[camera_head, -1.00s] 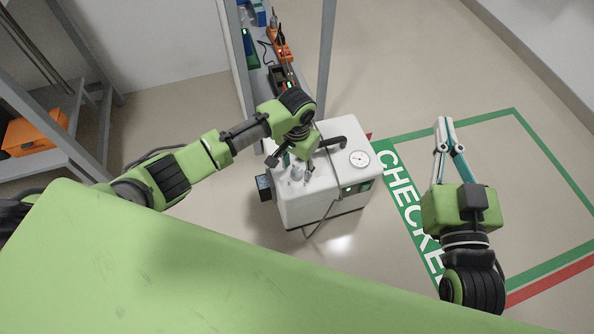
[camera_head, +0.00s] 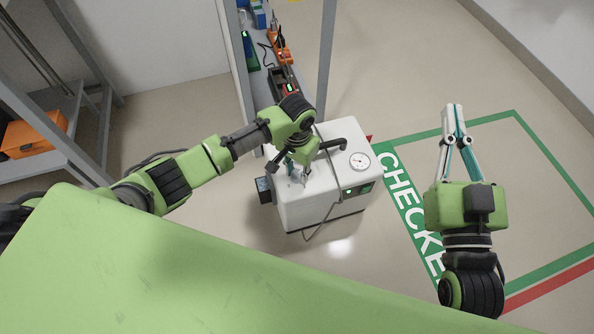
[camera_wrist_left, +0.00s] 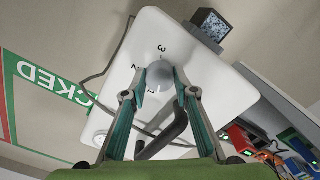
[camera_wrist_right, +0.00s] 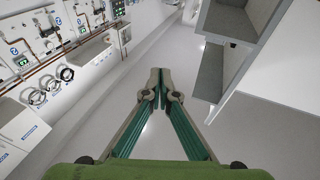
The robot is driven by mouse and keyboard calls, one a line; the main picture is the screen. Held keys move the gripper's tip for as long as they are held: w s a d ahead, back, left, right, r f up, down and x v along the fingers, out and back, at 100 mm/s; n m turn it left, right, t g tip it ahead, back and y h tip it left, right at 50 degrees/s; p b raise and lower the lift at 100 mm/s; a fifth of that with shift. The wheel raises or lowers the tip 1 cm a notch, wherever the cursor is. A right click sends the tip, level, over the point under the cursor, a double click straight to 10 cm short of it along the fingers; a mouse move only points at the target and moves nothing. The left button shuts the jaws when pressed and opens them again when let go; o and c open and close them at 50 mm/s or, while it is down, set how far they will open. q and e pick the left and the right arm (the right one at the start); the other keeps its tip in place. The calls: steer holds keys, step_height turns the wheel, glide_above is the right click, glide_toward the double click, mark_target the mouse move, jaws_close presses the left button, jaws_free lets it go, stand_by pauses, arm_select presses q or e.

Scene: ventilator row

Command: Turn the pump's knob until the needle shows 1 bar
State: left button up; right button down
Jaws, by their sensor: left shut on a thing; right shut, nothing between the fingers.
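The white pump (camera_head: 320,205) stands on the floor beside the shelf rack. Its pale grey knob (camera_wrist_left: 159,72) rises from the top, with printed numbers around it, a 3 being legible in the left wrist view. My left gripper (camera_head: 297,176) reaches down onto the pump top and is shut on the knob, one finger on each side. The round gauge (camera_head: 359,161) lies on the pump top at the right; its needle is too small to read. My right gripper (camera_head: 453,106) is shut and empty, above the floor right of the pump.
A black handle (camera_head: 332,143) bends over the pump top near my left gripper. A dark box (camera_head: 264,189) sits at the pump's left side, and a hose hangs in front. The rack (camera_head: 327,60) stands close behind. Green-outlined floor (camera_head: 525,160) at right is clear.

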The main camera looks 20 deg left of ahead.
mark_target(297, 174)
arm_select(q)
steer(key=shift+r+m+p, duration=0.15)
steer(key=shift+m+p, duration=0.35)
steer(key=shift+p, duration=0.55)
steer(key=shift+m+p, duration=0.7)
steer(key=shift+p, duration=0.2)
arm_select(e)
steer(key=s+d+f+g+h, duration=0.1)
steer(key=s+d+f+g, duration=0.1)
steer(key=f+g, duration=0.3)
steer(key=s+d+f+g+h, duration=0.2)
steer(key=s+f+g, duration=0.2)
steer(key=f, duration=0.9)
steer(key=shift+s+d+f+g, duration=0.15)
steer(key=shift+s+f+g, duration=0.25)
steer(key=shift+g, duration=0.4)
arm_select(q)
steer(key=o, duration=1.1)
step_height(297, 174, up, 12)
steer(key=shift+f, duration=0.15)
